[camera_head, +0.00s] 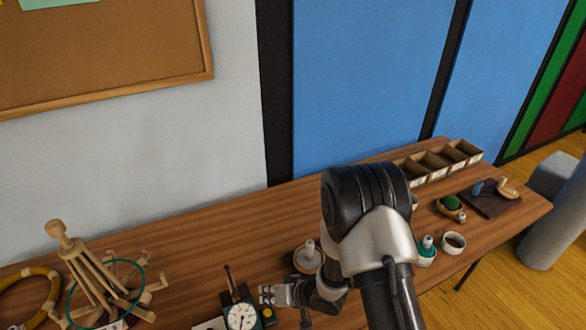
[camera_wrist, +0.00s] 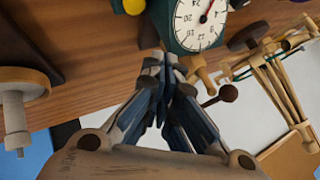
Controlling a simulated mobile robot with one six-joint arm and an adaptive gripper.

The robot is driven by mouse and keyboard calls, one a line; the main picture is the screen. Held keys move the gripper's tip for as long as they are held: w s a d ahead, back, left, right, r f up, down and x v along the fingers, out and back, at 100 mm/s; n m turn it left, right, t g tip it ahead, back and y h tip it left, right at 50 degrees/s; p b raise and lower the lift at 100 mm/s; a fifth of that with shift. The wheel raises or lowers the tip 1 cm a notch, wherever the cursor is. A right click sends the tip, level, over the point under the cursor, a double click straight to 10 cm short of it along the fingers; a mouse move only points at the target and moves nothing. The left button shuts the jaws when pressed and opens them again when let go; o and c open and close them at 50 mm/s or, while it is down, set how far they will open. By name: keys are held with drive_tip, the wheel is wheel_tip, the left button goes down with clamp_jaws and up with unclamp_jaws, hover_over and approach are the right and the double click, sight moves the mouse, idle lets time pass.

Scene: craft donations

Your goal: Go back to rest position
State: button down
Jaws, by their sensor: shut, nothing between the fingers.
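My gripper (camera_head: 270,294) is over the front part of the wooden table (camera_head: 190,247), just right of a green dial scale (camera_head: 242,315). In the wrist view my gripper (camera_wrist: 171,60) has its fingertips together with nothing between them. The fingertips are close to the edge of the scale's white dial (camera_wrist: 200,20); I cannot tell whether they touch it. My arm hides part of the table's middle.
A wooden frame with a green hoop (camera_head: 100,280) stands at the left. A spool on a round base (camera_head: 308,257) is close behind my gripper. Compartment boxes (camera_head: 437,162), bowls (camera_head: 453,243) and a dark board (camera_head: 490,203) are at the right. The table's back middle is clear.

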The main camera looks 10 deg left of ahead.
drive_tip(key=w+d+r+t+h, duration=0.35)
drive_tip(key=w+d+r, duration=0.45)
drive_tip(key=r, duration=0.4)
drive_tip(key=s+d+r+m+h, duration=0.2)
drive_tip(key=d+r+h, duration=0.2)
drive_tip(key=d+r, duration=0.65)
drive_tip(key=s+d+r+m+h+b, duration=0.1)
drive_tip(key=s+d+r, duration=0.4)
drive_tip(key=r, duration=0.1)
drive_tip(key=s+d+r+g, duration=0.1)
drive_tip(key=s+r, duration=0.1)
drive_tip(key=s, duration=0.9)
drive_tip(key=s+d+r+m+g, duration=0.1)
drive_tip(key=s+d+r, duration=0.1)
drive_tip(key=s, duration=0.9)
drive_tip(key=shift+r+b, duration=0.35)
drive_tip(key=shift+r, duration=0.45)
